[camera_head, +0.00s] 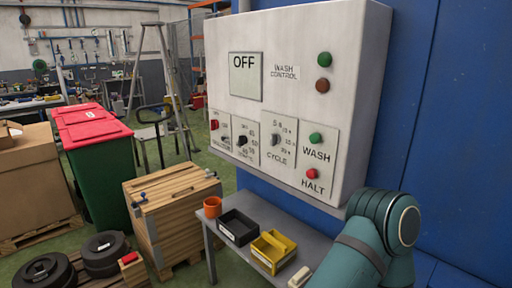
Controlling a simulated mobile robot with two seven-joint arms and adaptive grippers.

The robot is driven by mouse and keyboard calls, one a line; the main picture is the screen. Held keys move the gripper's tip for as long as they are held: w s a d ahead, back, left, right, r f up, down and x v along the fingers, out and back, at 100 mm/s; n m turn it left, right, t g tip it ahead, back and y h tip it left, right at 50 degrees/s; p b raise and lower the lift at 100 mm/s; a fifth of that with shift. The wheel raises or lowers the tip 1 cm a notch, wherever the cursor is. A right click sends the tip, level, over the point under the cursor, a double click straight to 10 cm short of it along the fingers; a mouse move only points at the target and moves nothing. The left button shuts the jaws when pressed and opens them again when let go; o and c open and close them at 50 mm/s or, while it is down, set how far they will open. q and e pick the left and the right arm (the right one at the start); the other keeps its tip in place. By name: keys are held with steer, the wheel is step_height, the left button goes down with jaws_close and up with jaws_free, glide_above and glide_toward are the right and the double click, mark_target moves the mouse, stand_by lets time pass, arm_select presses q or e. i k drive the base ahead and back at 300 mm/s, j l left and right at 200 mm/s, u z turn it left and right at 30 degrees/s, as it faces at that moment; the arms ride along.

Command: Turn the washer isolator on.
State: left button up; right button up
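The wash control box (300,25) is a pale cabinet on the blue wall, with a display plate (246,76) reading OFF. The washer isolator (220,130) is the leftmost panel on its lower row, with a small red handle (214,125). Its exact handle angle is too small to tell. Right of it are a black temperature knob (242,140), a cycle knob (276,140), a green WASH button (316,138) and a red HALT button (312,174). Neither gripper is in view. A teal link of my arm shows at the lower right, below the box.
Below the box a grey table (222,232) holds an orange cup (212,207), a black bin (238,227) and a yellow bin (273,252). A wooden crate (172,210) and a green bin with red lid (97,165) stand left. The space before the box's face looks clear.

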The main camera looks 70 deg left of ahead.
mark_target(214, 125)
steer(key=u, duration=2.5)
steer(key=z, duration=0.3)
steer(key=i+j+z, duration=0.55)
steer(key=j+z, duration=0.15)
steer(key=i+j, duration=0.15)
steer(key=j, duration=0.2)
steer(key=i+j+z, duration=0.1)
steer(key=j, duration=0.2)
steer(key=i+j, duration=0.2)
steer(key=j, duration=0.15)
steer(key=z, duration=0.05)
